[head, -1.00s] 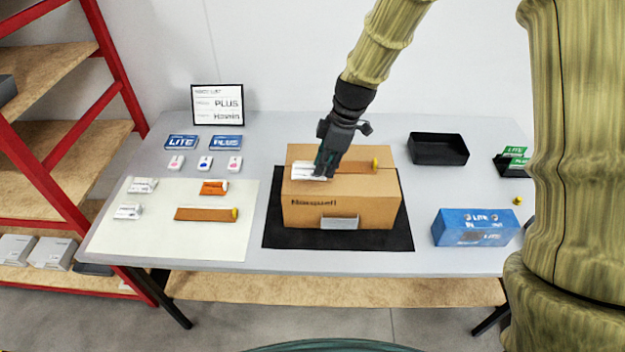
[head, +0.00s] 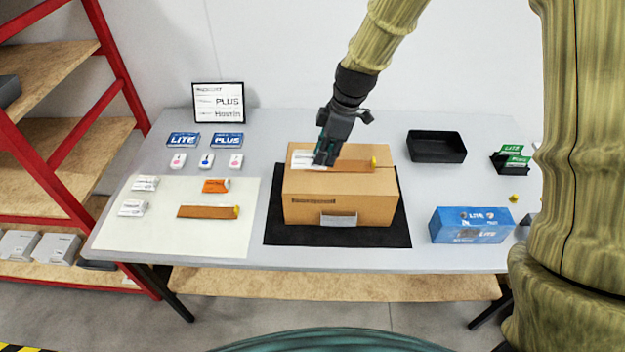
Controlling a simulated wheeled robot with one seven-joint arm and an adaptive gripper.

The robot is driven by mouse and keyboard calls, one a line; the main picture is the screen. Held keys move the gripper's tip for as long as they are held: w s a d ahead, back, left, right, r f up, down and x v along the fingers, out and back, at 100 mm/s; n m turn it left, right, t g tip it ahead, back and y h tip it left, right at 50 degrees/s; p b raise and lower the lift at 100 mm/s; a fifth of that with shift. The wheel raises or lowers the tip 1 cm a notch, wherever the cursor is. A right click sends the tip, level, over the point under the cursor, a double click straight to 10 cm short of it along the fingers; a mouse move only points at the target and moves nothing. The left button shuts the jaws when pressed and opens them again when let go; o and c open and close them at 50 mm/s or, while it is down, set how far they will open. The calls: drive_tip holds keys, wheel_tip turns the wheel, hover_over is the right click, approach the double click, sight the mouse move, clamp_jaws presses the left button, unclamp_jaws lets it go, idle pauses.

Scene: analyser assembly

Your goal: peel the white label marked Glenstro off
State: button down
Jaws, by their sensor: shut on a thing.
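A brown cardboard box (head: 340,206) stands on a black mat (head: 278,232) in the middle of the table. A white label (head: 303,158) with small dark print shows at the left of the box top; its print is too small to read. A brown strip (head: 352,166) with a yellow end lies to its right on the box top. My gripper (head: 324,159) points down at the label's right part and is shut on it. The fingers hide that part of the label, and I cannot tell how much of it is lifted.
A cream sheet (head: 160,235) at left holds white labels, an orange piece (head: 216,186) and another brown strip (head: 208,212). A black tray (head: 437,158) and a blue box (head: 470,237) stand to the right. A framed sign (head: 218,102) stands behind.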

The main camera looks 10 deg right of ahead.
drive_tip(key=shift+w+a+p+v, duration=0.1)
drive_tip(key=shift+a+p+v, duration=0.1)
drive_tip(key=shift+p+v, duration=0.65)
drive_tip(key=shift+w+a+p+v, duration=0.1)
drive_tip(key=shift+a+p+v, duration=0.15)
drive_tip(key=shift+p+v, duration=0.65)
drive_tip(key=shift+a+p+v, duration=0.2)
drive_tip(key=shift+p+v, duration=0.3)
drive_tip(key=shift+v, duration=0.65)
drive_tip(key=shift+r, duration=0.2)
drive_tip(key=s+a, duration=0.1)
drive_tip(key=s, duration=0.6)
drive_tip(key=s+a, duration=0.2)
drive_tip(key=s, duration=0.6)
drive_tip(key=shift+s+a+p, duration=0.25)
drive_tip(key=shift+s+p, duration=0.05)
drive_tip(key=shift+p, duration=0.1)
